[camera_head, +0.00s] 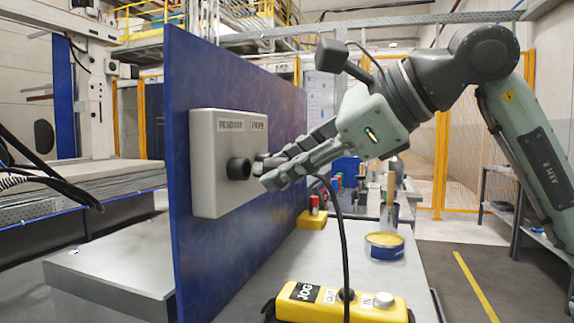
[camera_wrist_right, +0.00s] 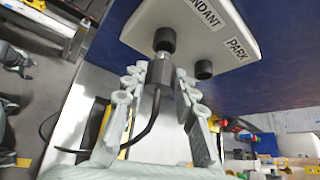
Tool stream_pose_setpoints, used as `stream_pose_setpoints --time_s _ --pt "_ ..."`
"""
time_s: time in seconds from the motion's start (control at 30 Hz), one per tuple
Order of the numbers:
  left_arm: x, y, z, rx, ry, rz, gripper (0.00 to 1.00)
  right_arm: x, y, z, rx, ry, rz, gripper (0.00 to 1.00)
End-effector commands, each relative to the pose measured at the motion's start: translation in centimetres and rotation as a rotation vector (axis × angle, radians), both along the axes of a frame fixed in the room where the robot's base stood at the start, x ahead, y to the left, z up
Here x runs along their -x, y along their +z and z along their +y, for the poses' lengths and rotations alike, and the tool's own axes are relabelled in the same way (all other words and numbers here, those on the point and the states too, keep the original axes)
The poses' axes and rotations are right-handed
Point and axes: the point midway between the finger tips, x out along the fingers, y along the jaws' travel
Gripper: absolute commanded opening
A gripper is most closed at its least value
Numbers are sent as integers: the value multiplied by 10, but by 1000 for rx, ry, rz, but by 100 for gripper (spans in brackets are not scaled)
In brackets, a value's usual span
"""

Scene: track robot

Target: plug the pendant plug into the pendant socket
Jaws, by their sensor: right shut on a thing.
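The grey socket box (camera_head: 226,200) is fixed to a blue upright panel and labelled PENDANT and PARK. The black round pendant socket (camera_head: 238,169) sticks out at its left; it also shows in the wrist view (camera_wrist_right: 165,39). My right gripper (camera_head: 272,174) is at the box front, just right of this socket. In the wrist view its fingers (camera_wrist_right: 160,84) are shut around the dark pendant plug (camera_wrist_right: 161,70), whose tip points at the pendant socket. The tip overlaps the socket's lower edge there; I cannot tell if they touch. My left gripper is not in view.
The black park socket (camera_wrist_right: 204,69) is beside the pendant socket, near the fingers. A black cable (camera_head: 343,235) hangs from my gripper to the yellow JOG pendant (camera_head: 325,304) on the bench. A blue-and-yellow tin (camera_head: 384,247) and a yellow block with a red button (camera_head: 313,213) stand behind.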

Motion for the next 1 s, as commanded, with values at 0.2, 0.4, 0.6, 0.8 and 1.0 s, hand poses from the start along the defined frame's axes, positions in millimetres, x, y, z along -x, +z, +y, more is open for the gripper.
stream_pose_setpoints --time_s 0.2,0.4,0.6,0.8,1.0 --pt "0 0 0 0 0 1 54 -1 0 4 0 0 0 0" --pt "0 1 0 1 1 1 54 -3 0 9 -1 0 1 0" --pt "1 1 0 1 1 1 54 -5 0 13 0 0 1 0" --pt "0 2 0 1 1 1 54 -6 0 18 0 1 1 0" --pt "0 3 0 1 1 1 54 -8 1 23 0 -1 -1 0"
